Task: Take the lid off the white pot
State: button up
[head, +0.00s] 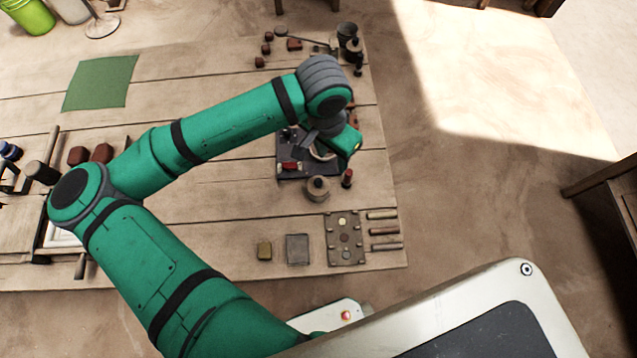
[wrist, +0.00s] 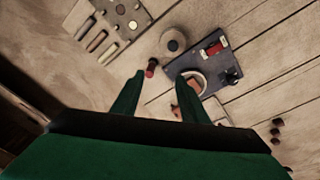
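A small round pale pot (head: 318,192) with a darker centre on top stands by the front edge of a dark tray. It also shows in the wrist view (wrist: 173,41), beyond my fingertips; I cannot tell for sure that it is the white pot. A whitish ring-shaped rim (head: 326,156) on the tray is partly hidden by my arm. In the wrist view that rim (wrist: 199,77) lies close to my right finger. My gripper (wrist: 158,77) is above this area, its two fingers apart with nothing held between them.
The dark tray (head: 290,173) carries a red block (head: 291,166). A small red-and-black bottle (head: 347,178) stands right of the pot. A plate with round pieces (head: 344,238) and several rods lie in front. A green mat (head: 100,82) lies at the back left. Bare planks lie left of the tray.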

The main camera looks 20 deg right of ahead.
jog(key=a+y, duration=0.1)
jog(key=a, duration=0.2)
send_over(318, 182)
notch_tip(318, 182, down, 5)
jog(key=shift+r, duration=0.1)
jog(key=shift+f, duration=3.15)
jog(key=shift+c, duration=0.2)
grip_shut()
